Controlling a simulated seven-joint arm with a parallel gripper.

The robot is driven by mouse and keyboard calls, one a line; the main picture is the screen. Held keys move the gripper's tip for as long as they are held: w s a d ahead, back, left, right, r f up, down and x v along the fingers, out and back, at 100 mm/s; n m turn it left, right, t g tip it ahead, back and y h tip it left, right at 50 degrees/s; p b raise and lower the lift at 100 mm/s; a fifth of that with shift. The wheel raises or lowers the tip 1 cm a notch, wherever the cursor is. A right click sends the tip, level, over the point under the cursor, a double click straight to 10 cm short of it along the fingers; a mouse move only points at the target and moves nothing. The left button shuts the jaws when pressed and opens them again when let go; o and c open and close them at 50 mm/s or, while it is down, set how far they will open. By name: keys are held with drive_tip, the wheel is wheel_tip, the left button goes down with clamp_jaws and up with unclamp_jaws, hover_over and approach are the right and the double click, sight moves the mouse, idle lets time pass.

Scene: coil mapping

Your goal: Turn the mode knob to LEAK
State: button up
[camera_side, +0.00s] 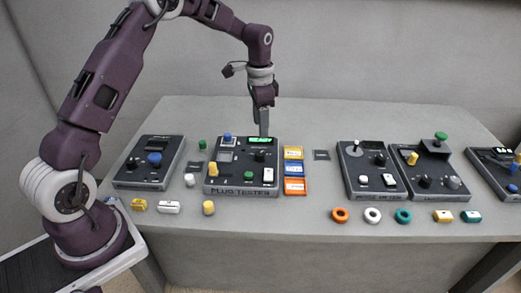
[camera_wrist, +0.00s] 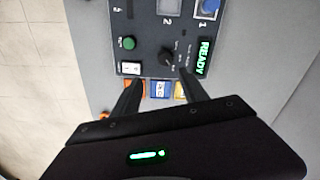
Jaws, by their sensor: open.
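The black knob (camera_side: 261,156) sits at the right of the dark panel of the plug tester (camera_side: 198,184), below a green-lit display (camera_side: 260,141). In the wrist view the knob (camera_wrist: 166,55) shows just beyond and between my fingertips, with small labels around it that I cannot read. I cannot tell which label it points at. The display (camera_wrist: 207,57) reads READY there. My gripper (camera_side: 264,132) is above the tester's back right part, pointing down. In the wrist view my gripper (camera_wrist: 160,78) has its two fingers apart with nothing between them.
The tester also carries a green button (camera_wrist: 129,43), a white rocker switch (camera_wrist: 131,68) and a blue knob (camera_wrist: 211,13). Blue, yellow and orange blocks (camera_side: 294,169) stand close to its right. Other panels stand left (camera_side: 150,160) and right (camera_side: 367,167). Loose rings and plugs lie in front.

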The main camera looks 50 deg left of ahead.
sight(261, 153)
drive_tip(key=f, duration=0.3)
drive_tip(key=a+f, duration=0.1)
drive_tip(key=f, duration=0.3)
drive_tip(key=w+f, duration=0.1)
drive_tip(key=f, duration=0.3)
drive_tip(key=shift+a+f, duration=0.15)
drive_tip(key=shift+f, duration=0.05)
clamp_jaws()
